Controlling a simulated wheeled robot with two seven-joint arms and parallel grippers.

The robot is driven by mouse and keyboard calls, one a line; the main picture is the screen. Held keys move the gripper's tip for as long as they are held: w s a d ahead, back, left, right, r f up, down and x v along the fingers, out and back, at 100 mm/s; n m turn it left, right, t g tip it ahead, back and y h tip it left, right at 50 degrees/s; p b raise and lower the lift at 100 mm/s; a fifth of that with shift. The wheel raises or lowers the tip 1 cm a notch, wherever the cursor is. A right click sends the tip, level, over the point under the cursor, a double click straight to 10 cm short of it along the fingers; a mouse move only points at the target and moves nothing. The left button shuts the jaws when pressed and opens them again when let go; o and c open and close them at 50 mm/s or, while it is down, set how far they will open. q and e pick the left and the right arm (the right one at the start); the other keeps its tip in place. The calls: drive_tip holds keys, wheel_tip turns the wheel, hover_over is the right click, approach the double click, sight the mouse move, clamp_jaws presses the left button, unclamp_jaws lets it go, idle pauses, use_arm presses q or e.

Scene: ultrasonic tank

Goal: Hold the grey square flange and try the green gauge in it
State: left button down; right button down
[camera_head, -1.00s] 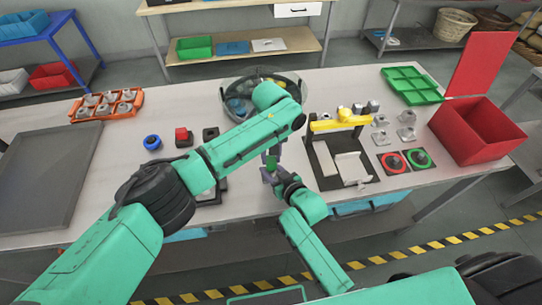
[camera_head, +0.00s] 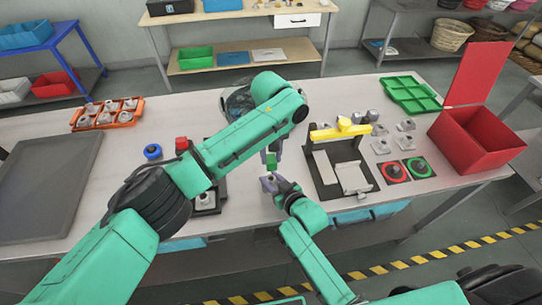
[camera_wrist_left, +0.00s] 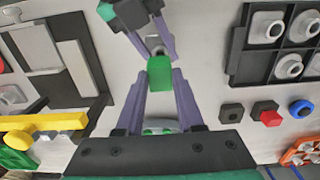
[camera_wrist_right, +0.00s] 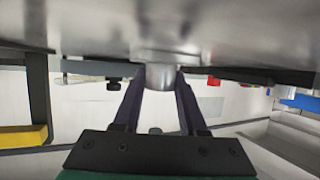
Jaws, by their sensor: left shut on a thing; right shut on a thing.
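My left gripper (camera_wrist_left: 160,85) is shut on the green gauge (camera_wrist_left: 160,73), a small green block that also shows in the head view (camera_head: 271,160). My right gripper (camera_head: 268,183) is just below it in the head view and is shut on the grey flange (camera_wrist_right: 156,62). The flange fills the top of the right wrist view, pinched at its round boss. In the left wrist view the flange (camera_wrist_left: 157,50) is a small grey patch between the right fingertips, right by the gauge's end. I cannot tell whether the gauge enters the flange's hole.
A black-framed fixture (camera_head: 310,172) with a yellow bar (camera_head: 340,131) stands to the right, near several loose grey flanges. Red (camera_head: 393,171) and green (camera_head: 419,167) round pads lie beside a red box (camera_head: 475,140). A grey mat (camera_head: 40,185) lies left. A bowl is partly hidden by my left arm.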

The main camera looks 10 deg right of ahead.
drive_tip(key=shift+c, duration=1.9)
unclamp_jaws()
drive_tip(key=shift+s, duration=0.1)
use_arm(q)
drive_tip(key=shift+f+b, duration=0.6)
drive_tip(key=shift+b, duration=0.05)
use_arm(e)
drive_tip(key=v, duration=1.1)
drive_tip(key=shift+s+d, duration=0.1)
drive_tip(key=shift+s, duration=0.05)
use_arm(q)
drive_tip(key=shift+s, duration=0.1)
use_arm(e)
drive_tip(key=shift+s+d+r, duration=0.1)
drive_tip(key=shift+s+r, duration=0.05)
drive_tip(key=shift+s, duration=0.1)
use_arm(q)
drive_tip(key=shift+f, duration=0.1)
